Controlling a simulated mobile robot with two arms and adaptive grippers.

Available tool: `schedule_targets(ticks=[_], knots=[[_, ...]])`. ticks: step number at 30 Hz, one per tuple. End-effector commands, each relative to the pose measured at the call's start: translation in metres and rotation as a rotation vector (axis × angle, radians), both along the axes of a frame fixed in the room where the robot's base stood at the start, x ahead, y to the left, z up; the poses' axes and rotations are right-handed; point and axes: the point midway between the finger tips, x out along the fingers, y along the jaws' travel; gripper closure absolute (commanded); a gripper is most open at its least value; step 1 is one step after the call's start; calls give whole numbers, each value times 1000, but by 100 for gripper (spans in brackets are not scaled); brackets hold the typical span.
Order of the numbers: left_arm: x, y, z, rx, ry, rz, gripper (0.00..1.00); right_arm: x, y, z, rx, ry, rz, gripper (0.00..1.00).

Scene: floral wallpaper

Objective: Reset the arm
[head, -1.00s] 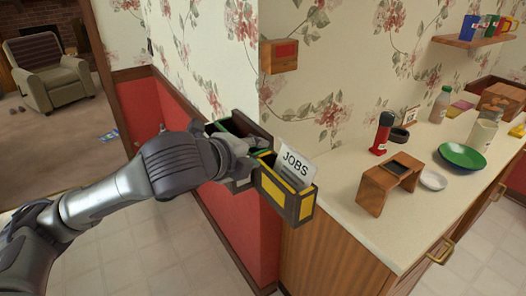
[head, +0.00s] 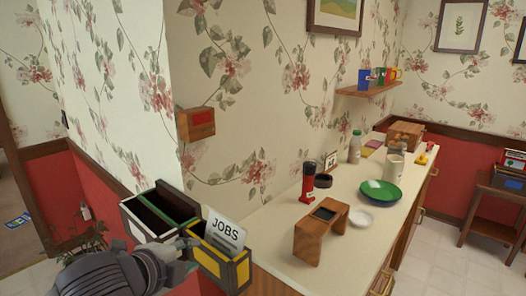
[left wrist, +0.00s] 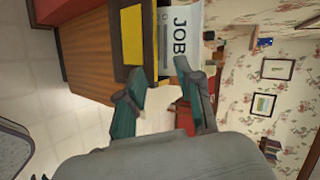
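My left arm enters at the bottom of the head view, and its gripper (head: 188,254) is close to the front left of a wall-mounted yellow-and-dark box (head: 232,268). A white card marked JOBS (head: 223,233) stands tilted in this box. In the left wrist view, the two teal fingers of my left gripper (left wrist: 160,80) are spread with nothing held between them. The card (left wrist: 182,35) and the yellow front of the box (left wrist: 133,35) show just beyond the fingertips. I cannot tell whether a finger touches the box. My right gripper is in neither view.
A white-and-green dark box (head: 135,229) adjoins on the left. A small wooden box (head: 196,123) is on the wall above.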

Motion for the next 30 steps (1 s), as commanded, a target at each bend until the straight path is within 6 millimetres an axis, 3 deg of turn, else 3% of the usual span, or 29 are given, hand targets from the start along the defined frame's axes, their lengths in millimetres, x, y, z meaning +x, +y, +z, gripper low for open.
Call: schedule_targets(ticks=[1, 5, 12, 18, 29, 30], knots=[[-9, -9, -27, -87, 67, 34, 65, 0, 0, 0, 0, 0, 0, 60], [-32, -16, -82, -301, 218, 189, 65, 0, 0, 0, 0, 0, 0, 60], [-97, -3, -181, -616, 494, 603, 65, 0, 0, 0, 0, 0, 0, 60], [-151, 15, -233, -729, 628, 896, 65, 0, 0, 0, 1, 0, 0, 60], [-244, 43, -289, -789, 762, 1324, 65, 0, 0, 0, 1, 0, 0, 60], [-235, 42, -301, -784, 760, 1313, 65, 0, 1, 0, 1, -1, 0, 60]])
